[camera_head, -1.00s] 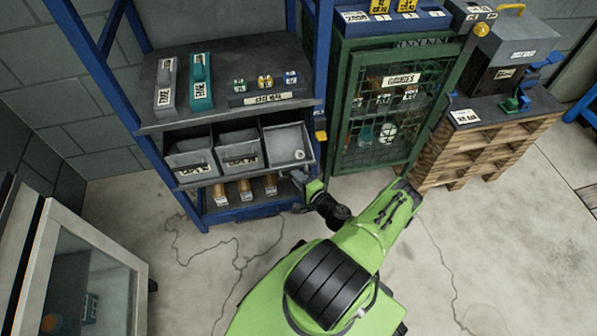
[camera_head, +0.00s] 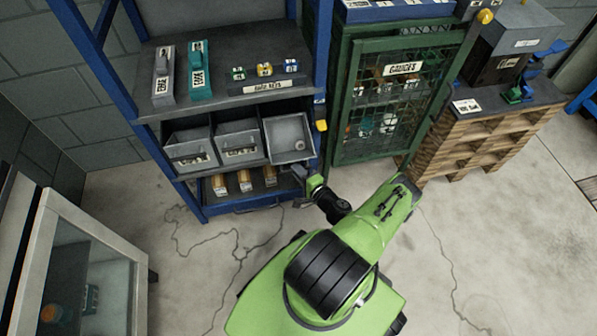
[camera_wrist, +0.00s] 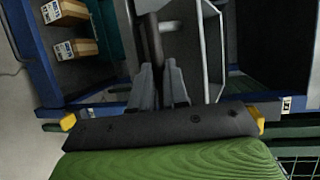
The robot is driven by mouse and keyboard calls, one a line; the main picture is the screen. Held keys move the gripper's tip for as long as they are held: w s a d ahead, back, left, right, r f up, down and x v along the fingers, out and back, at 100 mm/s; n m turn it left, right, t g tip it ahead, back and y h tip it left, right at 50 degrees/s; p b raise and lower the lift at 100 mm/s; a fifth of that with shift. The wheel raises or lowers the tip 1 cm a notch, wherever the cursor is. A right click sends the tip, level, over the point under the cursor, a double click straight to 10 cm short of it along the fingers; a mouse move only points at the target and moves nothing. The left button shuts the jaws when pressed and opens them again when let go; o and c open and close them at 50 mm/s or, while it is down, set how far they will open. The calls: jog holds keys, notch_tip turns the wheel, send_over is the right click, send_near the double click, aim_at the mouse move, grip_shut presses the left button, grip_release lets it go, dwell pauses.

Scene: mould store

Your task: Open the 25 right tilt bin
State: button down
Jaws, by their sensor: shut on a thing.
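The right tilt bin (camera_head: 285,138) is a grey bin at the right end of a row in the blue rack. It is tipped forward, showing its pale inside and a small round thing. The middle bin (camera_head: 238,143) and left bin (camera_head: 190,150) stand more upright, labels showing. My gripper (camera_head: 301,172) is at the right bin's lower front edge. In the wrist view, my gripper (camera_wrist: 162,72) is shut on what looks like the bin's dark handle (camera_wrist: 154,40), beside the grey bin wall (camera_wrist: 213,50). The fingers partly hide the grasp, and the bin's label is hidden.
A green mesh cabinet (camera_head: 341,120) marked gauges stands close right of the rack. Wooden boxes (camera_head: 245,180) lie on the shelf below the bins. A glass-fronted cabinet (camera_head: 142,285) stands at left front. Open floor (camera_head: 210,255) lies between it and my base.

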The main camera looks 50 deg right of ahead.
jog(key=c, duration=1.1)
grip_release()
jog(key=shift+w+d+f, duration=0.15)
jog(key=shift+f, duration=0.1)
jog(key=p+v, duration=0.4)
jog(key=v, duration=1.2)
jog(key=shift+w+r, duration=0.1)
jog(key=shift+r, duration=0.05)
jog(key=shift+c, duration=0.4)
